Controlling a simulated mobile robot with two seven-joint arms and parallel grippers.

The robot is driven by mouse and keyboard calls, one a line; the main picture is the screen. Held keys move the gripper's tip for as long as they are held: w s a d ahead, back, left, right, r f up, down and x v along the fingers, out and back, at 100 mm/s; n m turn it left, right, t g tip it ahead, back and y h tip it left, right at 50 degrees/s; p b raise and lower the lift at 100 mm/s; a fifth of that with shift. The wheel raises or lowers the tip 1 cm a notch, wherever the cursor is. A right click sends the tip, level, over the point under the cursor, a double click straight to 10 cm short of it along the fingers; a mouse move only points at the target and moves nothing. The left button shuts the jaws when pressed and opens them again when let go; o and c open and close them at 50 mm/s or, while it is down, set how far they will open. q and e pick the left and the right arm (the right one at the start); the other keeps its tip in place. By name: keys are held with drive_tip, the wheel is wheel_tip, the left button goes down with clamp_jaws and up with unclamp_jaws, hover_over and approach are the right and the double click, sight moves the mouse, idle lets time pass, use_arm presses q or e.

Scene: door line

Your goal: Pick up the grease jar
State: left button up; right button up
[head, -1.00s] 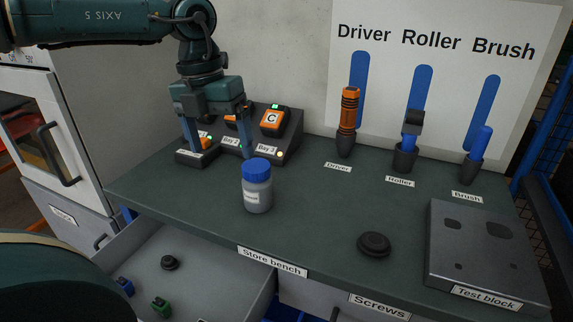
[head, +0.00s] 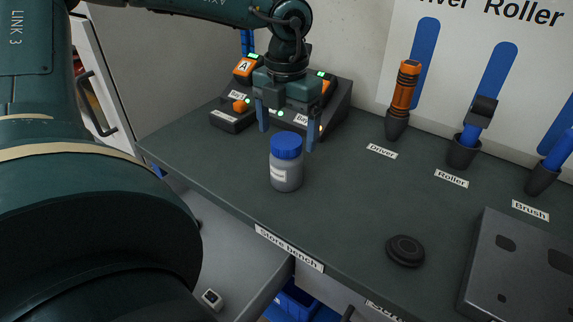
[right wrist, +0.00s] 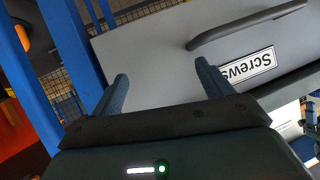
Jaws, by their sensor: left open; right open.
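The grease jar (head: 286,172) is a grey jar with a blue lid and a white label. My right gripper (right wrist: 160,88) is open and empty in the right wrist view, facing a grey drawer front (right wrist: 160,40) with a Screws label.
A charging dock (head: 325,105) stands behind my left gripper. A black round disc (head: 405,250) lies on the bench. Driver (head: 403,95), roller (head: 474,125) and brush (head: 548,165) stand in holders. The test block (head: 520,265) is at right. An open drawer (head: 240,265) juts out below.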

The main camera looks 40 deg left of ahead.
sight(286, 140)
use_arm(q)
drive_tip(key=f, duration=0.5)
drive_tip(key=shift+w+a, duration=0.15)
drive_tip(key=shift+a, duration=0.05)
drive_tip(key=shift+c, duration=0.4)
drive_tip(key=c, duration=1.2)
